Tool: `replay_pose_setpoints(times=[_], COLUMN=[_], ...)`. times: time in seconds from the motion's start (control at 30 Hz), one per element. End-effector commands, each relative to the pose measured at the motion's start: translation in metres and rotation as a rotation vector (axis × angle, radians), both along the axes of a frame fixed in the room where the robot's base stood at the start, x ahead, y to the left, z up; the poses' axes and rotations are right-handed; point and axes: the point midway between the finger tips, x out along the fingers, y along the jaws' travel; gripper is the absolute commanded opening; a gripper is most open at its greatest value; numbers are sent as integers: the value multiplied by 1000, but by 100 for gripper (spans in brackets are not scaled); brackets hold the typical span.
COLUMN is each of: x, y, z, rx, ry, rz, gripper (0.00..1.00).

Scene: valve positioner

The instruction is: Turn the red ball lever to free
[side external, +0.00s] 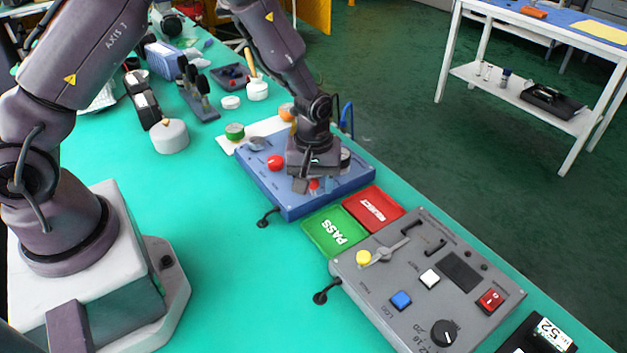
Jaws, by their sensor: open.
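A blue panel box (288,207) stands on the green bench. A red ball (276,162) shows on its left part, near a grey round part (257,144). A second small red part (314,184) shows just under my gripper (307,186); most of it is hidden, and I cannot tell which red part belongs to the lever. My gripper points down over the middle of the blue panel. It is open, with its fingers close to the second red part; contact cannot be made out. The free marking is not readable.
Green PASS (335,232) and red REJECT (374,209) trays lie beside the blue panel. A grey control box (425,280) with a yellow ball lever (364,257) stands at front right. A white cylinder (170,137) is at left. The bench's front middle is clear.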

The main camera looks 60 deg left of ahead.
Motion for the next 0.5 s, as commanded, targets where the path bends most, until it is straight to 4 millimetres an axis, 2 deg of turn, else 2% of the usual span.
replay_pose_setpoints(times=[0.2,0.27,0.4,0.43,0.5], x=[0,0,0,0,0], y=[0,0,0,0,0], z=[0,0,0,0,0], rx=[-1,-1,-1,-1,0], ry=[-1,-1,-1,-1,-1], rz=[0,0,0,0,0], gripper=[49,38,6,0,0])
